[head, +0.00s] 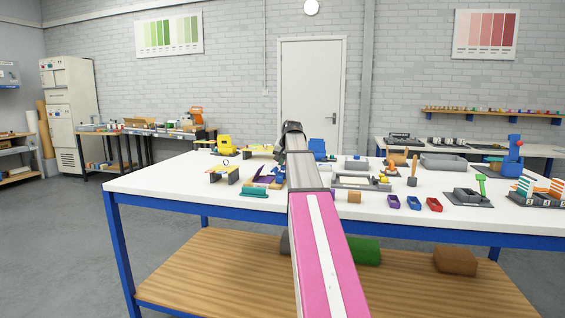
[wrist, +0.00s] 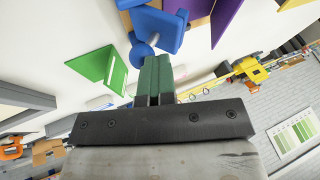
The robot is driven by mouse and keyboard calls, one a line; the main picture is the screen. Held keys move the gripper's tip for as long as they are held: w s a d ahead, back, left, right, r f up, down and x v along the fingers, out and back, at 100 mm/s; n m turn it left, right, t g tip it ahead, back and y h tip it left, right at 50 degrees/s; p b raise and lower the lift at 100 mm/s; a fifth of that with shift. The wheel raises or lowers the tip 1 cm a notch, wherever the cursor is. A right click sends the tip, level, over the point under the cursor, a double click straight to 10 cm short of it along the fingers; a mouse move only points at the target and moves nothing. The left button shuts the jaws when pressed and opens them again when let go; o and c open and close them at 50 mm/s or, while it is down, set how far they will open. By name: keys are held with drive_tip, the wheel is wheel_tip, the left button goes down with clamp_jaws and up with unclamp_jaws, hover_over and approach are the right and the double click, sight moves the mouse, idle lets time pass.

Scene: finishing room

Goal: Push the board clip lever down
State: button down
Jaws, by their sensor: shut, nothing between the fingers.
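In the wrist view my gripper (wrist: 155,60) is shut and empty, its two dark green fingers side by side. A blue object (head: 317,146) shows just right of my arm there.
In the wrist view a green panel (wrist: 100,66) stands left of the fingers and a purple panel (wrist: 226,16) stands right. The white table (head: 150,182) holds several small fixtures, including a yellow one (head: 228,146), a grey tray (head: 443,161) and small coloured bins (head: 393,202).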

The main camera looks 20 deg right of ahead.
sight(276, 169)
drive_tip(key=a+g+h, duration=0.1)
drive_tip(key=w+a+f+g+h, duration=0.1)
drive_tip(key=shift+w+a+f+n+g+h, duration=0.1)
drive_tip(key=shift+a+f+n+g+h, duration=0.15)
drive_tip(key=shift+n+g+h, duration=0.15)
drive_tip(key=g+h, duration=0.1)
drive_tip(key=w+a+f+g+h, duration=0.1)
drive_tip(key=h, duration=0.1)
drive_tip(key=shift+a+f+n, duration=0.15)
drive_tip(key=shift+f+n, duration=0.05)
drive_tip(key=shift+n, duration=0.1)
drive_tip(key=shift+w+a+f, duration=0.1)
drive_tip(key=shift+a+f, duration=0.15)
drive_tip(key=shift+f, duration=0.2)
drive_tip(key=shift+w+f, duration=0.15)
drive_tip(key=shift+w+a+f, duration=0.45)
drive_tip(key=shift+w+a, duration=0.05)
drive_tip(key=shift+a, duration=0.15)
